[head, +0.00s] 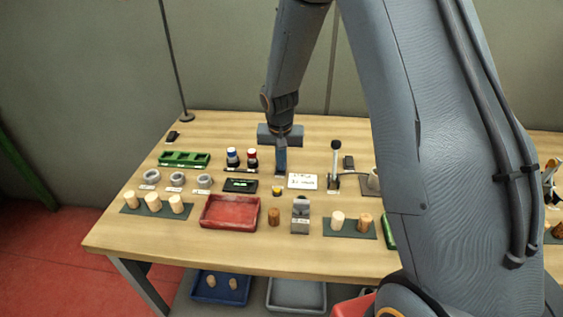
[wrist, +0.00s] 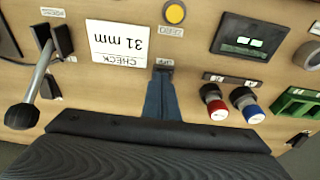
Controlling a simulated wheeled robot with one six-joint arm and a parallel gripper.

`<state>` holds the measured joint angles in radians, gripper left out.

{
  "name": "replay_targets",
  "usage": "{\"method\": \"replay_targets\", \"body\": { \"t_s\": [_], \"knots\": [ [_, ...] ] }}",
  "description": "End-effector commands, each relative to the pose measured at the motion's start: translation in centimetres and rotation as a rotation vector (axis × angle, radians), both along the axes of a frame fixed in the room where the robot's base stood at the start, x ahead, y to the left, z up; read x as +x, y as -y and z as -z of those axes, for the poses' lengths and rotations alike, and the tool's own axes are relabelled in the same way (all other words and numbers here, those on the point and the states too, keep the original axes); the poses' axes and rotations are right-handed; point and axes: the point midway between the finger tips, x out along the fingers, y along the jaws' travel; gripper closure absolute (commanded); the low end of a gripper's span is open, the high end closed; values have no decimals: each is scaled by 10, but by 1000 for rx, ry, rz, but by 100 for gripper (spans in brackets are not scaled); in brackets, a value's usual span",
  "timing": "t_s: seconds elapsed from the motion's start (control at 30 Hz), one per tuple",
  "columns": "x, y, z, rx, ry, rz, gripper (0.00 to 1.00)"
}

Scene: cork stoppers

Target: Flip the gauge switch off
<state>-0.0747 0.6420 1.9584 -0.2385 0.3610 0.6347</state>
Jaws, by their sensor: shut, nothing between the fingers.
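My gripper (wrist: 162,76) is shut and empty, pointing down at the table; in the head view its fingertips (head: 280,172) are behind the yellow button. In the wrist view the tips are at a small label (wrist: 165,62) too blurred to read surely. Any switch there is hidden by the fingers, and I cannot tell whether they touch it. A dark gauge display (wrist: 244,40) with lit green marks lies to the right in the wrist view, and left of the gripper in the head view (head: 240,185). A yellow button (wrist: 175,13) labelled ZERO is near it.
A white card (wrist: 117,42) reading "CHECK 31 mm" and a lever with a black knob (wrist: 22,116) lie to one side. Red-capped (wrist: 217,110) and blue-capped (wrist: 252,114) posts stand on the other. A red tray (head: 230,212) and corks are nearer the front.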

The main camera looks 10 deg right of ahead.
Motion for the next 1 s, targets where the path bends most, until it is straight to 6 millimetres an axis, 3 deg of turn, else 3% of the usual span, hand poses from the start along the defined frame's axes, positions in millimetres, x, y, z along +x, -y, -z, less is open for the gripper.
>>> {"method": "replay_targets", "body": {
  "t_s": [0.8, 1.0],
  "knots": [
    [14, 5, -5, 0, 0, 0, 100],
    [12, 4, -22, 0, 1, 0, 100]
  ]
}}
